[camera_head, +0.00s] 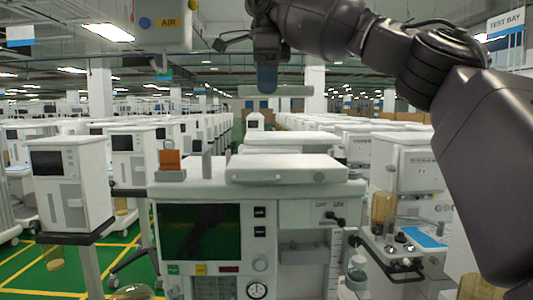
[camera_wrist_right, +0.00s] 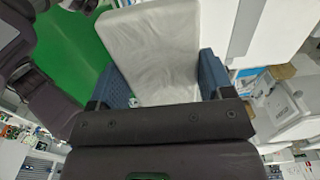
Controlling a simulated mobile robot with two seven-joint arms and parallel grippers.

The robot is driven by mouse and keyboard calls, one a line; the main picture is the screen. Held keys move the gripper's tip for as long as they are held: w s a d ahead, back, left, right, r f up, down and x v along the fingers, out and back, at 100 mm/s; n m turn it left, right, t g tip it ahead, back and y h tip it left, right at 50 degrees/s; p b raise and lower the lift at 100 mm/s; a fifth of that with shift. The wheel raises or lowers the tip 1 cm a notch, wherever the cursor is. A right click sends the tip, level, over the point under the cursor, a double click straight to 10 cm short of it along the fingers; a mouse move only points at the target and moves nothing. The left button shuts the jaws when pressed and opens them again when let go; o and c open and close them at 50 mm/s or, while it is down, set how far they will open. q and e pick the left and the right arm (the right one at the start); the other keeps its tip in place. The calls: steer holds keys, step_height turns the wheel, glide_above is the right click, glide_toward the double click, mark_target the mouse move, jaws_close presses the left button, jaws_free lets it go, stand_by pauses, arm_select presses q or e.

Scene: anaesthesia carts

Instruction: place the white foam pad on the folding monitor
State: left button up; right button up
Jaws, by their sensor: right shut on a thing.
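My right gripper (camera_head: 266,80) comes down from the top of the head view and is shut on the white foam pad (camera_head: 294,91). The pad shows edge-on as a thin pale bar, high above the front cart. In the right wrist view the pad (camera_wrist_right: 152,45) is a wrinkled white slab between the two blue fingers of the gripper (camera_wrist_right: 158,82). What looks like the folding monitor (camera_head: 285,172) is a flat white panel with a front handle, lying folded on top of the front cart. The pad is apart from it. My left gripper is not in view.
The front cart (camera_head: 175,188) has a dark screen and an orange block (camera_head: 170,160) on its top left. Another cart (camera_head: 405,165) stands to the right. A grey box marked AIR (camera_head: 162,25) hangs at the upper left. Green floor (camera_head: 60,272) shows at left.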

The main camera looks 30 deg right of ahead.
mark_target(267, 165)
step_height(267, 165, down, 14)
steer(key=shift+f, duration=0.15)
stand_by(0.7)
steer(key=o, duration=1)
steer(key=shift+f, duration=0.1)
steer(key=shift+r, duration=6.15)
